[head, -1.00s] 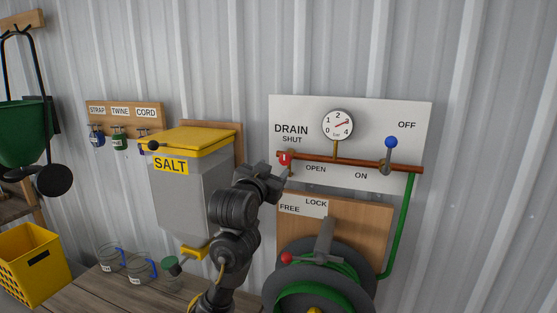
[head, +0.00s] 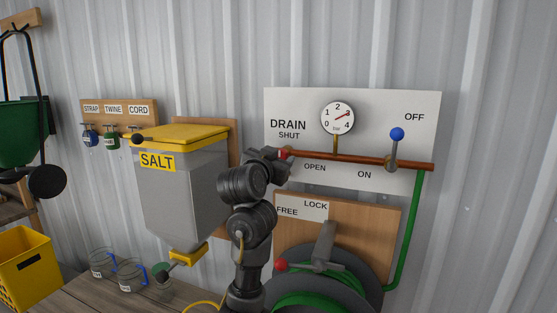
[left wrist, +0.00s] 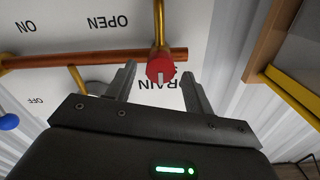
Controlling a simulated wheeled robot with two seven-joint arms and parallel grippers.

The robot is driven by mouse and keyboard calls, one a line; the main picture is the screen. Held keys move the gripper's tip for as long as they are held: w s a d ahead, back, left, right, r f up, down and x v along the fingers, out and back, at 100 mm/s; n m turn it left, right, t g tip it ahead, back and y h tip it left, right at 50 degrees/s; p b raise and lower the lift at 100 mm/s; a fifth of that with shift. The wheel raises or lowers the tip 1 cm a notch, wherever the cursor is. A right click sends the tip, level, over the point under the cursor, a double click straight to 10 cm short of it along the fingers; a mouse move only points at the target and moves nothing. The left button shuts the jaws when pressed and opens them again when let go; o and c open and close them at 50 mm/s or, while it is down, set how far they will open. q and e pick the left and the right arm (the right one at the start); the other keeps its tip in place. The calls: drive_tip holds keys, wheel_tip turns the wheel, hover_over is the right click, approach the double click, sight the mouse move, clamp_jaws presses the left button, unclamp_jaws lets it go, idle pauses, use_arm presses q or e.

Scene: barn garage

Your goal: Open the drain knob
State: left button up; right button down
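The red drain knob (head: 284,154) sits at the left end of the copper pipe, under the DRAIN SHUT lettering. My left gripper (head: 284,162) is at the knob and covers part of it in the head view. In the left wrist view the knob (left wrist: 160,69) shows whole, with a white line on its face. The two fingers of my left gripper (left wrist: 158,85) are spread, one on each side of the knob, with gaps between. The OPEN label (head: 315,167) is to the right of the knob. My right gripper is not in view.
A blue-tipped lever (head: 396,135) stands up on the pipe's right part. A gauge (head: 338,118) is above the pipe. The SALT bin (head: 180,195) is left of my arm. A hose reel (head: 330,290) with a red-knobbed crank is below.

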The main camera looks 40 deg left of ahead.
use_arm(q)
drive_tip(key=c, duration=0.9)
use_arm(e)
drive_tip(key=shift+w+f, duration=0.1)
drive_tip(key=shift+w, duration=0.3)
